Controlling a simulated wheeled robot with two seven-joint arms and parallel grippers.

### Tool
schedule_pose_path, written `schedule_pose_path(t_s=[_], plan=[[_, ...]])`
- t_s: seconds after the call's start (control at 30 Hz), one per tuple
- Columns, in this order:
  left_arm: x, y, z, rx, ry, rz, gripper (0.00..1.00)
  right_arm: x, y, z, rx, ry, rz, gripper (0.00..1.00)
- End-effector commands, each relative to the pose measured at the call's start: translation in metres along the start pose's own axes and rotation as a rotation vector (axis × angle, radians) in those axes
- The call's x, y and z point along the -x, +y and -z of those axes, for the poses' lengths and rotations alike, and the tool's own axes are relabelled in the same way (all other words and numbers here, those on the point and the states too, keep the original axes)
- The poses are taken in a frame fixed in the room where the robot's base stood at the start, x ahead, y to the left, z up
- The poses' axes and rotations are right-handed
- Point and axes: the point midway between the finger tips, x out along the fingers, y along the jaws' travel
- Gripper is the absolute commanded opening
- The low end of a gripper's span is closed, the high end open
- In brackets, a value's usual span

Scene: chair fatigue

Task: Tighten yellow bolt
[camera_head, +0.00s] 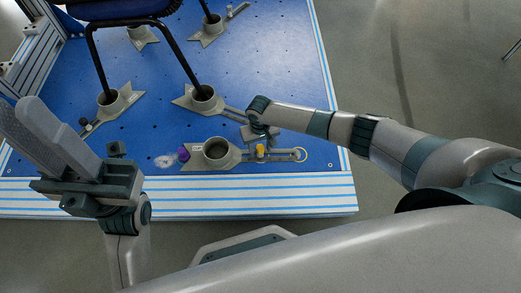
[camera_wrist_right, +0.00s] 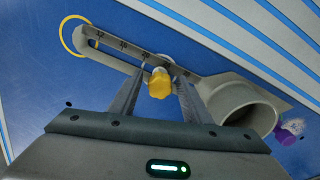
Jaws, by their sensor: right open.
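The yellow bolt (camera_head: 260,149) sits in the slotted bar of a grey fixture (camera_head: 240,157) at the front of the blue board. In the right wrist view the yellow bolt (camera_wrist_right: 159,83) is between the two fingers of my right gripper (camera_wrist_right: 157,92), with gaps beside it. The right gripper (camera_head: 259,143) is open, pointing down over the bar in the head view. My left gripper (camera_head: 42,138) is raised at the left, away from the bolt. Its two fingers lie close together in the picture; whether they touch is unclear.
A purple knob (camera_head: 183,153) is on the fixture's left end, by the round cup (camera_head: 216,149). A yellow ring (camera_head: 301,154) is at the slot's right end. Chair legs (camera_head: 180,58) stand in cups behind. The board's striped front edge (camera_head: 250,204) is clear.

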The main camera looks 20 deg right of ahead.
Motion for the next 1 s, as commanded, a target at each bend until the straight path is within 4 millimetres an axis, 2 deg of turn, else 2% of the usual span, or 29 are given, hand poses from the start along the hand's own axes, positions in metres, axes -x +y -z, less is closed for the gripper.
schedule_pose_path(t_s=[0.17,0.27,0.33,0.37,0.67,1.0], plan=[[0.000,0.000,0.000,0.000,-0.001,0.000,0.22,0.000,0.000,0.000,0.001,0.000,0.000,0.44],[0.000,0.000,0.000,0.000,-0.001,0.000,0.22,0.000,0.000,0.000,0.000,0.000,0.000,0.25],[0.000,0.000,0.000,0.000,-0.001,0.000,0.22,0.000,0.000,0.000,0.000,0.000,0.000,0.08],[0.000,0.000,0.000,0.000,-0.001,0.000,0.22,0.000,0.000,0.000,0.000,0.000,0.000,0.04],[-0.006,0.000,0.000,0.000,-0.001,0.000,0.22,0.002,0.000,0.000,-0.040,-0.001,0.000,0.04],[-0.027,-0.001,0.002,0.000,-0.001,0.000,0.22,0.003,0.000,-0.001,-0.213,-0.002,-0.001,0.04]])
